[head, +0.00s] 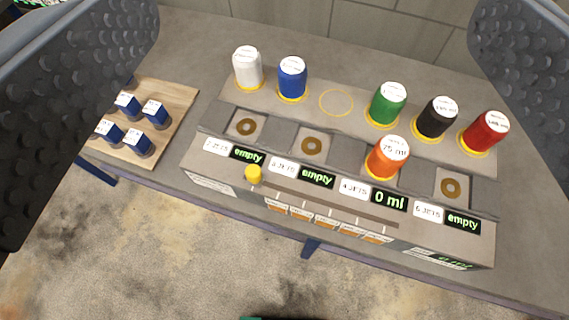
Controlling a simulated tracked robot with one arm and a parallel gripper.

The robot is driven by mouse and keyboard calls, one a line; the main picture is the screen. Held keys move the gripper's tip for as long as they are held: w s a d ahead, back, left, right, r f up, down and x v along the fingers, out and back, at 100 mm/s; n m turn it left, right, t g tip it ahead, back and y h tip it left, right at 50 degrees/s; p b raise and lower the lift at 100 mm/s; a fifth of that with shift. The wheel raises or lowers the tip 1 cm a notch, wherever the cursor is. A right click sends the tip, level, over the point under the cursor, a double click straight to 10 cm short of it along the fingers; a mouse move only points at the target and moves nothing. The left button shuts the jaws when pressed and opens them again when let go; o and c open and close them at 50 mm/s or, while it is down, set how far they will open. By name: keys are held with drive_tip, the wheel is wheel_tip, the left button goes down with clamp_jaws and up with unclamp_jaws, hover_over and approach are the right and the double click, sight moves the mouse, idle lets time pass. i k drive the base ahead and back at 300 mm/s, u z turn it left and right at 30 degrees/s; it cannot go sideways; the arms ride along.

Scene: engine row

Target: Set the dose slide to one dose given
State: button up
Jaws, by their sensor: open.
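The dose slide's yellow knob (253,174) sits at the left end of a long slot (330,205) on the front of the grey engine row. It stands left of a row of small labels (325,221) under the slot, whose print is too small to read. My gripper (312,45) is open, with its dark padded fingers wide apart at the left and right edges of the view. Nothing is between them at the knob, and neither finger touches it. An orange canister (387,158) marked 75 ml stands in the third bay, above a display (390,200) reading 0 ml.
White (247,68), blue (292,78), green (387,103), black (436,117) and red (483,132) canisters stand behind on yellow rings; one ring (336,102) is bare. The other bays are empty. A wooden board (172,98) with small blue pots (137,143) lies left.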

sight(255, 178)
drive_tip(key=z, duration=0.45)
drive_tip(key=k, duration=1.6)
drive_tip(key=u, duration=0.45)
drive_tip(key=i, duration=1)
drive_tip(key=z, duration=0.05)
